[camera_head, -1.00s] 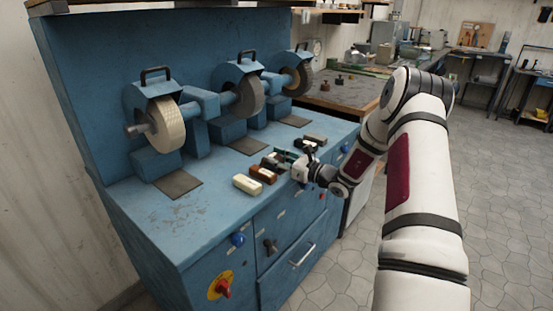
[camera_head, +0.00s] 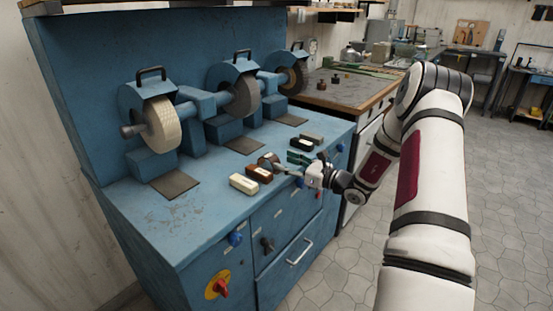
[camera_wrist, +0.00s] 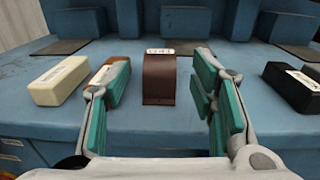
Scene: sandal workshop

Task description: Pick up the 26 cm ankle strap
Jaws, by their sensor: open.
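A brown curved band with a white label (camera_wrist: 160,76), which looks like the ankle strap, stands upright on the blue bench top. In the wrist view it is centred between my fingers and beyond their tips. It also shows small in the head view (camera_head: 268,160), just left of my gripper. I cannot read its size. My gripper (camera_wrist: 160,90) is open, with teal pads on either side and nothing between them. In the head view my gripper (camera_head: 289,163) is low over the bench's front edge, pointing toward the strap.
On the left lie a cream block (camera_wrist: 58,80) and a brown block (camera_head: 259,173), the latter partly behind my left finger in the wrist view. On the right lies a black block (camera_wrist: 293,87). Grinding wheels (camera_head: 163,130) stand behind on the blue bench (camera_head: 180,215).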

